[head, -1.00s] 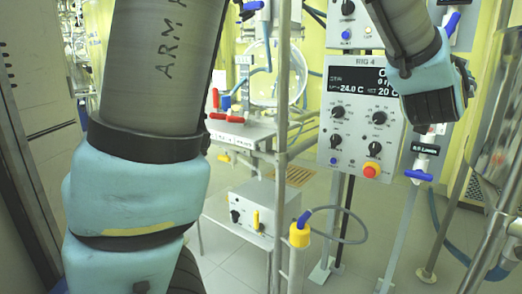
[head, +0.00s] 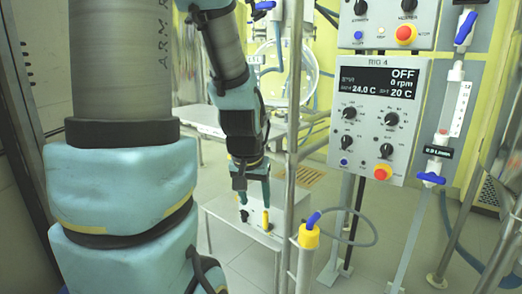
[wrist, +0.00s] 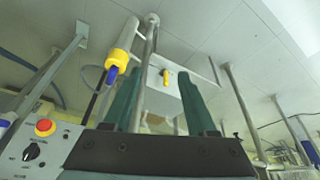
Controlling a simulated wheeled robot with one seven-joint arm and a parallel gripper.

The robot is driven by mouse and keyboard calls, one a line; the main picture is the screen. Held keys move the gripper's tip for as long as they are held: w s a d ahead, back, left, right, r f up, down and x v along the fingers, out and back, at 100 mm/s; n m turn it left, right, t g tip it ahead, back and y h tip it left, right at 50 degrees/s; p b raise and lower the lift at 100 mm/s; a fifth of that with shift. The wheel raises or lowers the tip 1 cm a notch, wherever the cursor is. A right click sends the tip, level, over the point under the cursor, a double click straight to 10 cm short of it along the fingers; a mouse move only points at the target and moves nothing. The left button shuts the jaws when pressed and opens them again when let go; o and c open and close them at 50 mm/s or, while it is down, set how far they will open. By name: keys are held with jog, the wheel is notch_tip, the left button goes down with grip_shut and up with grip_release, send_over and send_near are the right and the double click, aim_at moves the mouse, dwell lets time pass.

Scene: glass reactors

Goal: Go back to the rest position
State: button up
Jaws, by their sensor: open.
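My gripper (head: 255,198) hangs from my arm near the middle of the head view, fingers pointing down. Its two green fingers are apart with nothing between them. The rest position itself is not marked in view.
The RIG 4 panel (head: 379,120), reading OFF, 0 rpm, stands to the right with knobs and a red button. A metal post (head: 291,110) rises just right of my gripper. A yellow-capped tube (head: 308,238) with a cable stands in front. Tiled floor shows between the stands.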

jog(key=s+a+f+n+g, duration=0.2)
jog(key=s+a, duration=0.3)
notch_tip(320, 180, up, 24)
jog(key=p, duration=2.4)
jog(key=shift+r+y, duration=0.2)
jog(key=shift+y, duration=0.2)
jog(key=shift+w+a, duration=0.1)
jog(key=shift+c, duration=0.4)
